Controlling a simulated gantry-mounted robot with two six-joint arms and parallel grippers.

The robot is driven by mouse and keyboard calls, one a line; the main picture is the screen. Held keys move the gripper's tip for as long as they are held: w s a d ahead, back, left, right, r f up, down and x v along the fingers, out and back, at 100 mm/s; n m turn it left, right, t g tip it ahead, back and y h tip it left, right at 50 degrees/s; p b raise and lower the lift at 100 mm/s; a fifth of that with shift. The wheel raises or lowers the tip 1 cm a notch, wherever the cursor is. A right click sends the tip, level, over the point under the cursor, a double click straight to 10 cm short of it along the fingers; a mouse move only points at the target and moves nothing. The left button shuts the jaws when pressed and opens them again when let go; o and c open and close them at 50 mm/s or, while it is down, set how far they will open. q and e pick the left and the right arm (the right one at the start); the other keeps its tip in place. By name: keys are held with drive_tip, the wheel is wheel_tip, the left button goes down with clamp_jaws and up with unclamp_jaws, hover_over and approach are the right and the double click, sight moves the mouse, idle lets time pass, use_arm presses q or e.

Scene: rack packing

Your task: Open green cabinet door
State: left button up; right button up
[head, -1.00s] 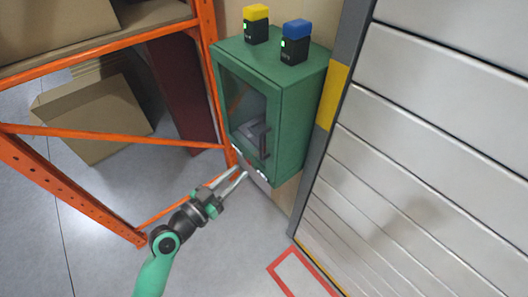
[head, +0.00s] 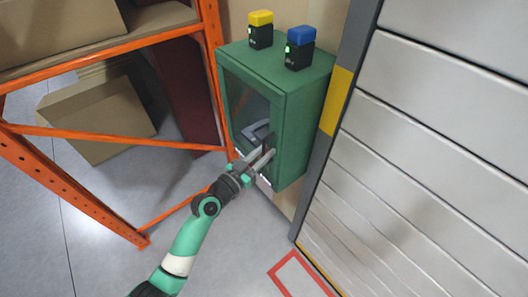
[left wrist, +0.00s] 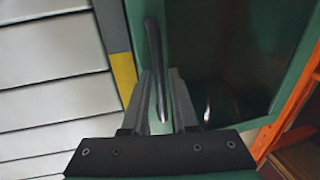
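The green cabinet (head: 305,118) hangs beside the orange rack, and its glass-fronted door (head: 279,112) is closed. The door's dark upright handle (left wrist: 154,60) shows in the left wrist view, and the fingers partly cover it in the head view. My left gripper (head: 266,155) is at the lower part of the door. In the left wrist view its two fingers (left wrist: 163,75) are apart, with the handle between them; I cannot tell whether either finger touches it. My right gripper is in neither view.
A yellow-topped device (head: 260,30) and a blue-topped device (head: 299,48) stand on the cabinet. The orange rack (head: 115,134) with cardboard boxes (head: 95,120) is to the left. A grey slatted shutter (head: 430,120) is to the right. The floor below is clear.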

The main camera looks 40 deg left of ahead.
use_arm(q)
clamp_jaws()
idle(1.4)
